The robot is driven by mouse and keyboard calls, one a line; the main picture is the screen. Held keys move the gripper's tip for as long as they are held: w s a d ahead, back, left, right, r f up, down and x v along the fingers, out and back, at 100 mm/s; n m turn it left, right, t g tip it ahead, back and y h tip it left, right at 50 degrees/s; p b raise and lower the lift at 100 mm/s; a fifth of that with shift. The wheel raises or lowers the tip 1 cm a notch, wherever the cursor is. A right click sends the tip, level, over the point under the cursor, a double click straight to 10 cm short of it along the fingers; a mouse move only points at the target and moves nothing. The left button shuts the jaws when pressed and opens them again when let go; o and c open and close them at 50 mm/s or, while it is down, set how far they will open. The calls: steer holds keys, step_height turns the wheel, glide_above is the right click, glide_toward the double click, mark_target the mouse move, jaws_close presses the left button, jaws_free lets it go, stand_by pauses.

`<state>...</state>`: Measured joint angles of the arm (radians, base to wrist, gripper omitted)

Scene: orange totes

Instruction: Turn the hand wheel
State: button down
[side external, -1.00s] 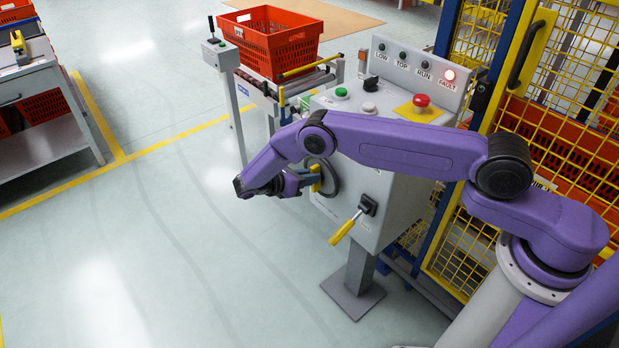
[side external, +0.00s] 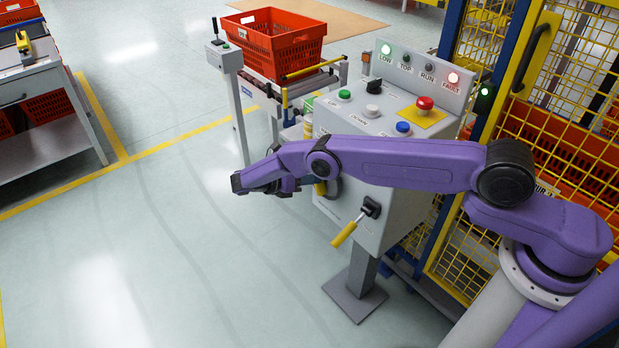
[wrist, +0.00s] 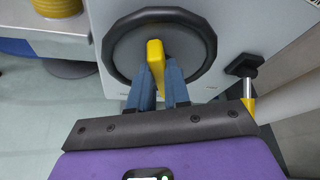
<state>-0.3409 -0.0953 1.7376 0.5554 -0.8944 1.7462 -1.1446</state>
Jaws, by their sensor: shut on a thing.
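The hand wheel (wrist: 122,75) is a dark round rim with a grey disc, on the face of the grey control box (side external: 388,185). A yellow handle (wrist: 155,62) stands out from the wheel in the wrist view. My gripper (wrist: 160,80) is shut on this yellow handle, with one blue finger on each side of it. In the side external view my arm hides most of the wheel, and only a dark bit of rim (side external: 334,188) and a bit of yellow show.
A yellow-handled lever (side external: 345,233) sticks out of the box below my arm. On top are buttons, a red emergency knob (side external: 425,103) and a lamp panel (side external: 420,70) with LOW and FAULT lit. A yellow mesh fence stands right. A red tote (side external: 275,38) sits on rollers behind.

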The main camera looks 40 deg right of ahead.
steer(key=shift+a, duration=0.1)
steer(key=c, duration=1.1)
jaws_free()
steer(key=shift+v, duration=1.5)
steer(key=shift+r, duration=3.55)
